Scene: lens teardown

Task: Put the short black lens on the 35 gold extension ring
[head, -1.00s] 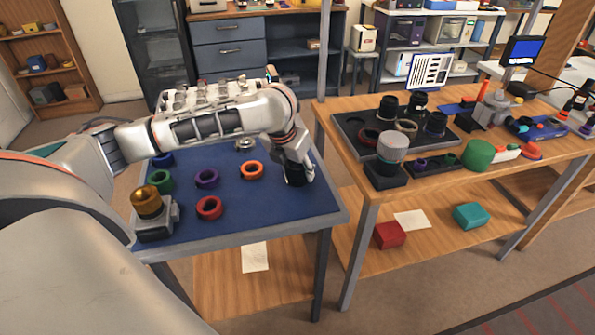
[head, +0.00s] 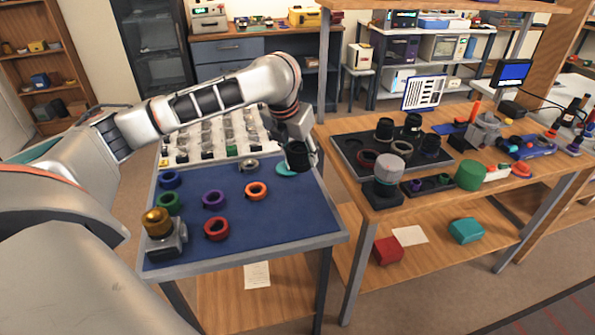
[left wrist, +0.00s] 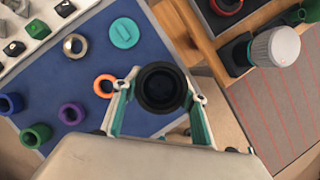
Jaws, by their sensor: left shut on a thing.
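My left gripper (head: 299,150) is shut on a short black lens (head: 297,158) and holds it above the right part of the blue mat (head: 290,215). In the left wrist view the black lens (left wrist: 161,88) sits between the two teal-padded fingers, seen end-on. A gold ring (head: 156,220) sits on a grey block-like body (head: 166,245) at the front left of the mat, well away from the lens. No number can be read on the gold ring. My right gripper is not in view.
Red (head: 217,228), purple (head: 213,199), green (head: 169,200), blue (head: 170,179), orange (head: 256,191) and tan (head: 249,165) rings lie on the mat. A teal disc (head: 286,170) lies near the lens. A wooden table (head: 335,135) with a dark tray stands to the right.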

